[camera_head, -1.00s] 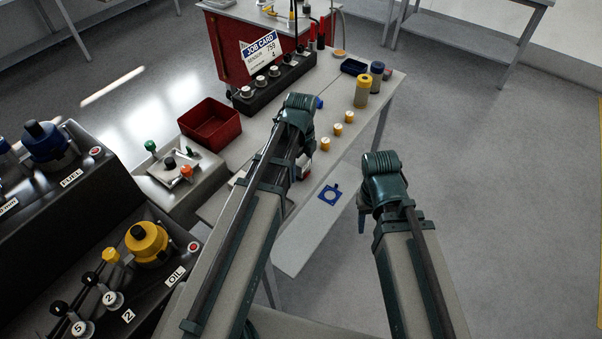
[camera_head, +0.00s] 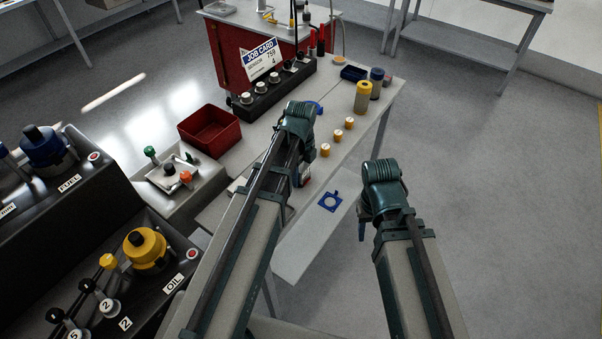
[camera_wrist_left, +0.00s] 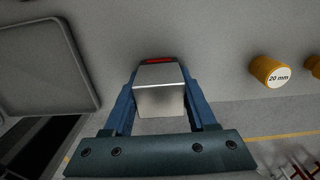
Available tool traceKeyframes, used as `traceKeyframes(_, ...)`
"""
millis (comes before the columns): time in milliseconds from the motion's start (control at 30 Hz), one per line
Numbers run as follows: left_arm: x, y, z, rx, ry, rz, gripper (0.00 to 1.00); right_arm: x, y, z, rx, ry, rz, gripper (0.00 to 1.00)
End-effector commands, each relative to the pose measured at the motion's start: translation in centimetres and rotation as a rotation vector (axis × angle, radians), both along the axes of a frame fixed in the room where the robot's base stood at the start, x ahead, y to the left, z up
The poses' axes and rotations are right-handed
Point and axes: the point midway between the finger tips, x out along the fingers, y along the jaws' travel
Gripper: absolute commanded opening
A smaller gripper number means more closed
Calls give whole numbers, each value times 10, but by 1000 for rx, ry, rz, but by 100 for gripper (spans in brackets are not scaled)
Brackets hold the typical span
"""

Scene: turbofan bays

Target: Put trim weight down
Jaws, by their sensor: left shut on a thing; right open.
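The trim weight appears to be the silver block with a red patch (camera_wrist_left: 160,95) in the left wrist view. My left gripper (camera_wrist_left: 163,112) is shut on it, with a blue finger on each side. In the head view the left gripper (camera_head: 301,178) is over the grey bench (camera_head: 285,258), and its arm hides most of the fingers. I cannot tell whether the block touches the bench. My right gripper (camera_head: 362,229) is open and empty, out past the bench's right edge.
Several yellow caps (camera_head: 325,150), one marked 20 mm (camera_wrist_left: 270,71), stand right of the left gripper. A blue plate with a ring (camera_head: 330,201) lies nearer on the bench. A red bin (camera_head: 209,131) and a yellow cylinder (camera_head: 362,97) stand farther back. Black consoles (camera_head: 75,215) are at left.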

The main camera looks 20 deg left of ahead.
Motion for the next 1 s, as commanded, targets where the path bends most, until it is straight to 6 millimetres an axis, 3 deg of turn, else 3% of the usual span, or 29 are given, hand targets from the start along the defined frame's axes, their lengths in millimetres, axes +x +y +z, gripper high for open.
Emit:
traceKeyframes(267, 0, 0, 7, 0, 0, 0, 0, 0, 0, 7, 0, 0, 0, 50)
traceKeyframes(600, 0, 0, 44, 0, 0, 0, 0, 0, 0, 44, 0, 0, 1, 50)
traceKeyframes(667, -13, -13, 38, 0, 0, -5, 0, 0, 0, 38, 0, 0, 1, 50)
traceKeyframes(1000, -65, -79, 46, 0, 0, -6, 0, 0, 0, 46, 0, 0, 1, 50)
